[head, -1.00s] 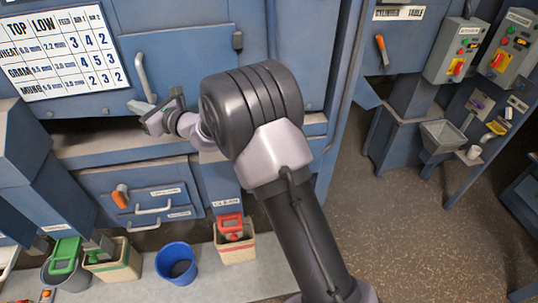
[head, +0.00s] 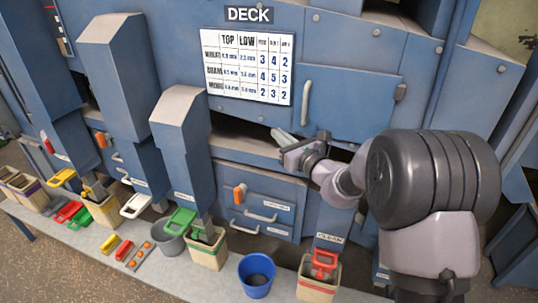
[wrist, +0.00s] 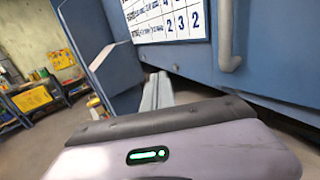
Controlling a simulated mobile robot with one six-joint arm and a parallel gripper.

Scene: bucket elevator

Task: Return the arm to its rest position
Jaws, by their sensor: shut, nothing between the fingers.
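My arm reaches in from the right of the head view, bent, with my gripper (head: 284,138) pointing left in front of the blue machine (head: 320,45). The gripper is shut, with nothing held. It is near the dark slot below the closed hatch (head: 345,105). I cannot tell whether it touches the machine. In the wrist view the shut fingers (wrist: 156,92) stick out beyond the gripper body, close to the blue panels, with the number chart (wrist: 170,17) above them.
A bench (head: 150,240) along the machine holds a blue bucket (head: 257,276), a bin with a red scoop (head: 318,290), a grey bucket (head: 168,240) and several bins and scoops. Blue chutes (head: 183,140) stand left of the gripper. Brown floor (head: 40,255) is open at lower left.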

